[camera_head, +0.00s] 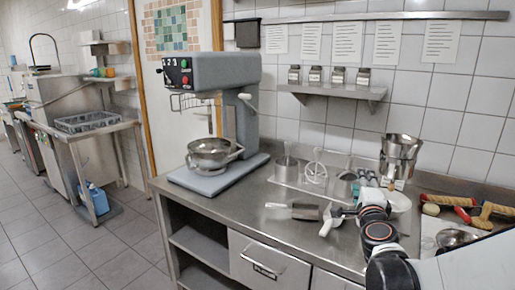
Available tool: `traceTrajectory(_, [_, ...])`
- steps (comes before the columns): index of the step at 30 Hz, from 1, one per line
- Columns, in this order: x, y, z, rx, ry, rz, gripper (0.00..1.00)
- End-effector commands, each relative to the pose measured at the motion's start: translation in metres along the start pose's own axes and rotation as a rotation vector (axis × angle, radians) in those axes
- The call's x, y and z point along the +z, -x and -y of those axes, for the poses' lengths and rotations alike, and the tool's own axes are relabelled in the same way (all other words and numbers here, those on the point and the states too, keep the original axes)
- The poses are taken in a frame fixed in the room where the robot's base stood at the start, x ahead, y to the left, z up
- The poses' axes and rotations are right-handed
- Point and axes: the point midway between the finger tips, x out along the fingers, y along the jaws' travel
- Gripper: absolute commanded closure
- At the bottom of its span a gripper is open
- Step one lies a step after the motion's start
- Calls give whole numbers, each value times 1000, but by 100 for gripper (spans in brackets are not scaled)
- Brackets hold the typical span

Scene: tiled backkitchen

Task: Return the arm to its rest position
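My arm, with white links and dark joints, comes in from the lower right and reaches over the steel counter (225,212). My gripper (335,216) is small in the picture, low over or near the counter, to the left of the dark wrist joints. Its fingers are too small to tell whether they are open or shut. A metal scoop (304,211) lies on the counter just left of the gripper. I cannot tell whether they touch.
A grey mixer with a steel bowl (209,152) stands on the left of the counter. Utensil holders (286,168) stand at the back. A steel container (401,150), rolling pins (490,215) and a bowl (453,238) are at right. A wall shelf (338,90) holds several jars. The front-left counter is clear.

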Motion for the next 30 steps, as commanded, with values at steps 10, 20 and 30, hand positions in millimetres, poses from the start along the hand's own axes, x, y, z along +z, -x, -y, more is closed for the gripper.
traceTrajectory(10, [92, 92, 16, 124, 577, 401, 61])
traceTrajectory(20, [98, 212, -33, 332, 1118, 722, 61])
traceTrajectory(30, [42, 313, -79, 578, 1526, 927, 61])
